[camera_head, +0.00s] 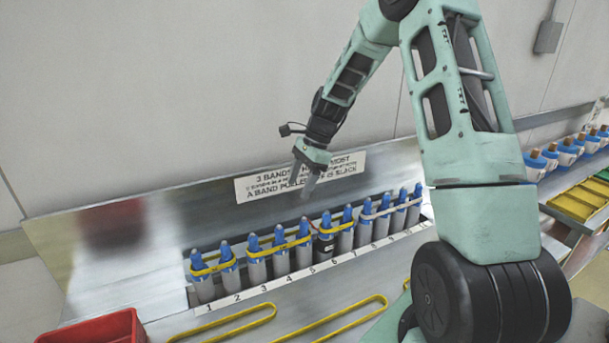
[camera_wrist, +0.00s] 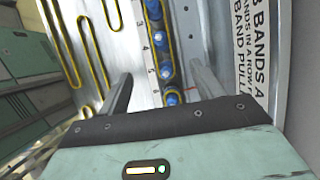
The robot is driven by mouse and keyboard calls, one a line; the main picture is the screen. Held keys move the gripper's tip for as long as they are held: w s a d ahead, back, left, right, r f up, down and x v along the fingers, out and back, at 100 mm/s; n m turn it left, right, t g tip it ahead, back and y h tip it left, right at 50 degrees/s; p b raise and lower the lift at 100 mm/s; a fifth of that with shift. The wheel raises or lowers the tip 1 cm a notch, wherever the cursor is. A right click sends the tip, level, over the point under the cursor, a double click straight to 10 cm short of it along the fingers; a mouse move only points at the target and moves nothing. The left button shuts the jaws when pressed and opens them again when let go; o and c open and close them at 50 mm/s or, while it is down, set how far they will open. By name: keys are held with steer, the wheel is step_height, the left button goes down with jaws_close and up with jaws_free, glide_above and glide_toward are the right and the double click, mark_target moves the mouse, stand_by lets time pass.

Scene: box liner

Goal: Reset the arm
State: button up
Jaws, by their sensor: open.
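My gripper (camera_head: 305,182) is open and empty. In the head view it hangs above the row of blue-capped grey cylinders (camera_head: 282,262), in front of the sign. In the wrist view its two fingers (camera_wrist: 158,88) stand apart, with several blue caps (camera_wrist: 165,72) showing below and between them. Yellow bands (camera_head: 210,268) loop around cylinders on the left and middle of the row. A pale band (camera_head: 382,213) spans cylinders on the right. One cylinder near the middle, by number 6, is black (camera_head: 324,246).
A printed sign (camera_head: 300,178) leans on the metal back panel (camera_head: 150,235). Loose yellow bands (camera_head: 235,322) lie on the metal surface in front of the numbered strip. A red bin (camera_head: 95,328) is at lower left. Yellow trays (camera_head: 575,203) and more blue-topped items (camera_head: 550,155) are at right.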

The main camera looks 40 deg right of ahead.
steer(key=s+a+r+n+g, duration=0.1)
steer(key=s+a+r+n, duration=0.2)
steer(key=a, duration=0.4)
steer(key=s+a+r+n+h, duration=0.1)
steer(key=s+a+n, duration=0.2)
steer(key=a+n, duration=0.35)
steer(key=s+a+r+n+g, duration=0.1)
steer(key=s+a+r+n, duration=0.15)
steer(key=a, duration=0.65)
steer(key=s+a+n+h, duration=0.1)
steer(key=s+a+n, duration=0.2)
steer(key=s+n, duration=0.2)
steer(key=s+a+n, duration=0.3)
steer(key=s+n, duration=0.3)
steer(key=s, duration=0.2)
steer(key=s+a+f+n+h, duration=0.1)
steer(key=s+a+n, duration=0.3)
steer(key=s+n, duration=0.2)
steer(key=shift+s+t+h, duration=0.3)
steer(key=shift+s+t, duration=0.1)
steer(key=shift+s, duration=0.35)
